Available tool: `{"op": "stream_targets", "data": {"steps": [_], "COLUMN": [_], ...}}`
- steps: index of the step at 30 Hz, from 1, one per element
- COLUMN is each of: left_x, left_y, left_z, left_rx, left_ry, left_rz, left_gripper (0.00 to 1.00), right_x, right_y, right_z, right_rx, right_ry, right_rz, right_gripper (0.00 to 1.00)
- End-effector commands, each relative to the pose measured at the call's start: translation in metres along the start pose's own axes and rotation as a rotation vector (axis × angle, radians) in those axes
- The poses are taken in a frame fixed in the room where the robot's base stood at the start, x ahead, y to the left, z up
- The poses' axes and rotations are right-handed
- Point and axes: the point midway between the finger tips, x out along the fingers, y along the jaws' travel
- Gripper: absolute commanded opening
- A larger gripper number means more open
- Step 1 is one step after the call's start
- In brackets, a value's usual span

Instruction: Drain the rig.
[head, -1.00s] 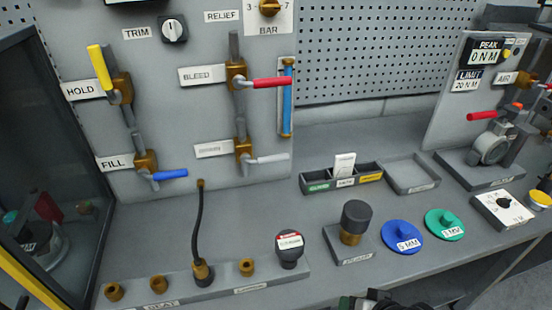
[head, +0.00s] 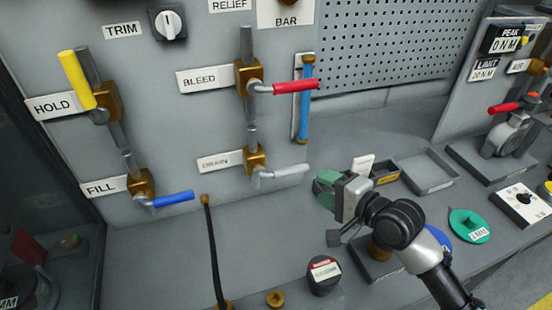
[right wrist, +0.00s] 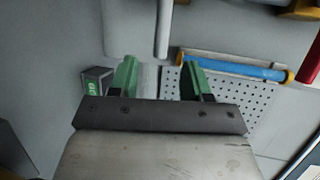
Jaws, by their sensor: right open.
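The lower right valve on the panel has a pale grey lever (head: 282,176) pointing right from a brass body (head: 256,158). The label beside it (head: 219,161) is too blurred to read surely. My right gripper (head: 325,188) is open and empty, to the right of and slightly below the lever's end, apart from it in the head view. In the right wrist view its green fingers (right wrist: 160,78) are spread, with a pale lever (right wrist: 164,28) beyond them. The blue sight tube (head: 304,100) stands above; it also shows in the wrist view (right wrist: 235,68). My left gripper is out of view.
The BLEED valve's red lever (head: 295,86) is directly above. The FILL valve's blue lever (head: 173,199) and HOLD valve's yellow lever (head: 76,80) are at left. A black hose (head: 212,250), dark-capped part (head: 324,276), grey tray (head: 425,173) and green disc (head: 468,226) occupy the bench.

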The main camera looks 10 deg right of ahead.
Motion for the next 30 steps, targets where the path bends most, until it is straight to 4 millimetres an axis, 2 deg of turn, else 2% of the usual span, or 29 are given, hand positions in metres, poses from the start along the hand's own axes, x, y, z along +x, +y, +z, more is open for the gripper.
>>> {"op": "stream_targets", "data": {"steps": [5,12,18,24,30], "left_x": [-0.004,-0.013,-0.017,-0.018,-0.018], "left_y": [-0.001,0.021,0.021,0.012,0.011], "left_z": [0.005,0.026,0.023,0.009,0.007], "left_rx": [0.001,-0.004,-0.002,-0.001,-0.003], "left_ry": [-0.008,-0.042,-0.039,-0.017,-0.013], "left_rz": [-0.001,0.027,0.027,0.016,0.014], "left_gripper": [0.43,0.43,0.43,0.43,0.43], "right_x": [0.014,0.059,0.091,0.106,0.108], "right_y": [-0.003,-0.004,-0.002,-0.001,-0.001], "right_z": [-0.001,-0.001,-0.001,-0.001,-0.001], "right_rx": [0.009,0.006,0.006,0.005,0.004], "right_ry": [0.000,0.000,0.001,0.001,0.001], "right_rz": [-0.005,-0.003,-0.003,-0.002,-0.003], "right_gripper": [0.48,0.48,0.48,0.48,0.48]}}
